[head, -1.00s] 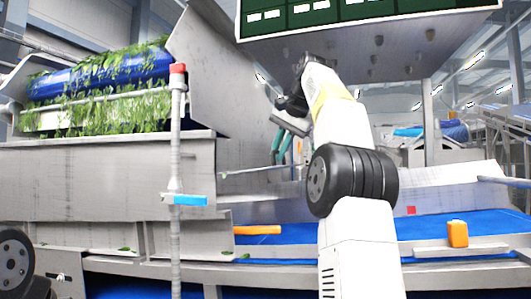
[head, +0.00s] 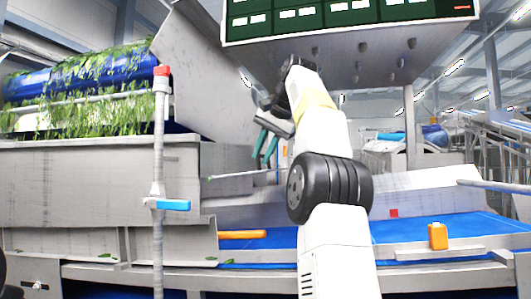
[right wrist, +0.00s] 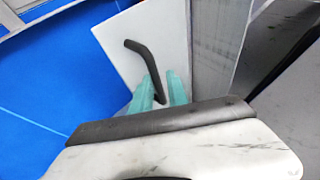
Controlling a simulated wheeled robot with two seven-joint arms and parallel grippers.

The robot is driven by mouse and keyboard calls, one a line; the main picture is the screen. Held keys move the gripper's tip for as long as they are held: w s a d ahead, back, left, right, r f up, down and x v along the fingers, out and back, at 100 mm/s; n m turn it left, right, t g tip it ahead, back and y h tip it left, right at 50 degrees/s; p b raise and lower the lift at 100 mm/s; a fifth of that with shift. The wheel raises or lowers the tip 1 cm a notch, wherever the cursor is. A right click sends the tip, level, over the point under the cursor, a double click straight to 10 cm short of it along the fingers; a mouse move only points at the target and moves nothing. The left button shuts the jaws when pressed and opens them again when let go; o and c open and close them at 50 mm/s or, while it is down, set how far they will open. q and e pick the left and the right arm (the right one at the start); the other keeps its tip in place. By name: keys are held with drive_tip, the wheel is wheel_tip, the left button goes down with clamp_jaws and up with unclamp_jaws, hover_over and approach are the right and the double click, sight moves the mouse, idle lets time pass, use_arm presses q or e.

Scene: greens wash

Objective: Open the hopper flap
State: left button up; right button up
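In the right wrist view a pale flat panel (right wrist: 170,40), which looks like the hopper flap, carries a dark bent handle (right wrist: 140,52). The two teal fingers of my right gripper (right wrist: 160,90) stand apart, with the handle's lower end in the gap between them. I cannot tell whether they touch it. In the head view my right gripper (head: 265,147) points down beside the grey metal walls of the machine, fingers apart. The handle cannot be made out there. My left gripper is not in view.
A post (head: 158,120) with a red top and blue lever stands at the left. Leafy greens (head: 90,115) lie by a blue roller. A dark green screen (head: 340,12) hangs above my right arm. A blue belt (head: 440,228) runs below, near an orange block (head: 438,236).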

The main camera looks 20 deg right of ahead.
drive_tip(key=s+d, duration=0.3)
drive_tip(key=s, duration=0.8)
drive_tip(key=shift+s+d, duration=0.3)
drive_tip(key=shift+d, duration=0.05)
drive_tip(key=shift+r, duration=0.1)
drive_tip(key=shift+c, duration=0.2)
